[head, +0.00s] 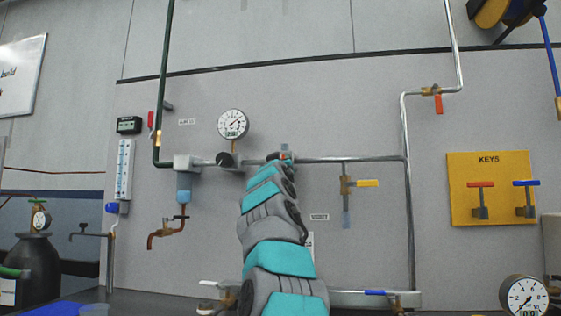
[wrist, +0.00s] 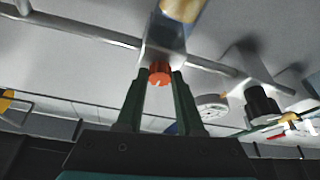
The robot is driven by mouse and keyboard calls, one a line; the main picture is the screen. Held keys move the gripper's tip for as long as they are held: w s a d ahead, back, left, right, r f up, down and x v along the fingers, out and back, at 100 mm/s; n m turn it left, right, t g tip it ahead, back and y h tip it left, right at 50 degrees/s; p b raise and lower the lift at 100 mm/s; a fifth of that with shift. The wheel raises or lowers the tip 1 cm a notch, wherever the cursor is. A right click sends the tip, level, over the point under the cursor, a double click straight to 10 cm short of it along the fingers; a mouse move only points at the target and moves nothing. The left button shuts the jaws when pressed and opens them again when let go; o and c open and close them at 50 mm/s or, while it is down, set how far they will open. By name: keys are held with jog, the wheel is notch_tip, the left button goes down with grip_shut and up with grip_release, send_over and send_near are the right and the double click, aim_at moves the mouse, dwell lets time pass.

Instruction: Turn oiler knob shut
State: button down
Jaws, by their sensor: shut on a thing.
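The oiler shows in the wrist view as a grey metal block (wrist: 163,42) on a pipe, with an amber bowl (wrist: 182,9) at the top edge of the picture. Its orange-red knob (wrist: 160,72) has a slotted face and sits between my fingertips. My gripper (wrist: 159,80) is shut on the knob, one dark green finger on each side. In the head view my teal and grey arm reaches up to the horizontal pipe, where my gripper (head: 285,157) is small. The arm hides most of the oiler there. The knob's turn angle is not clear.
A round gauge (head: 233,124) and a dark knob (head: 225,160) are left of my gripper on the same pipe (head: 350,159). A yellow-handled valve (head: 366,183) hangs to the right. A yellow KEYS board (head: 490,213) is farther right.

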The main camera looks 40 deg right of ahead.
jog(key=shift+n, duration=0.4)
jog(key=c, duration=0.5)
grip_release()
jog(key=shift+c, duration=0.2)
jog(key=b+v, duration=0.6)
jog(key=v, duration=0.1)
jog(key=shift+s+a+b, duration=0.25)
jog(key=shift+s+b, duration=0.05)
jog(key=shift+f, duration=0.1)
